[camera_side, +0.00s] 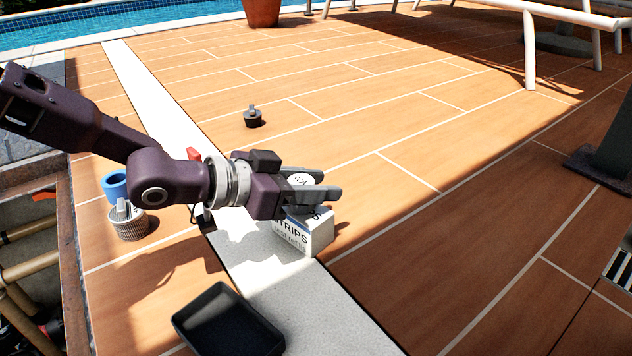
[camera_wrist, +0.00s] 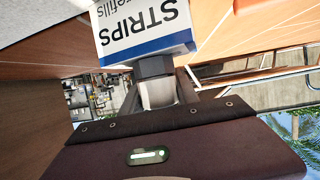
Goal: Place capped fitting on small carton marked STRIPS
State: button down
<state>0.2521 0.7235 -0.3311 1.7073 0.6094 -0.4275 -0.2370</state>
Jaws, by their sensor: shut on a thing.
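The small carton marked STRIPS (camera_side: 305,235) stands upright on the pale stone strip, white with dark lettering. In the wrist view the carton (camera_wrist: 145,28) fills the top middle, with its blue edge band. My gripper (camera_side: 318,187) is directly above the carton, fingers pointing right, shut on the capped fitting (camera_side: 299,180). The fitting's white round face with dark marks shows between the fingers. In the wrist view the fitting (camera_wrist: 158,90) has a pale body and a dark collar next to the carton's edge. I cannot tell whether it touches the carton's top.
A shallow black tray (camera_side: 228,322) lies in front. A ribbed grey cap (camera_side: 128,222) and a blue ring (camera_side: 115,185) stand at left, beside the open pit with pipes (camera_side: 25,268). A small black fitting (camera_side: 253,118) stands on the open tiles behind. Clear tiles extend right.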

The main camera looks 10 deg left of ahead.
jog(key=c, duration=0.9)
grip_release()
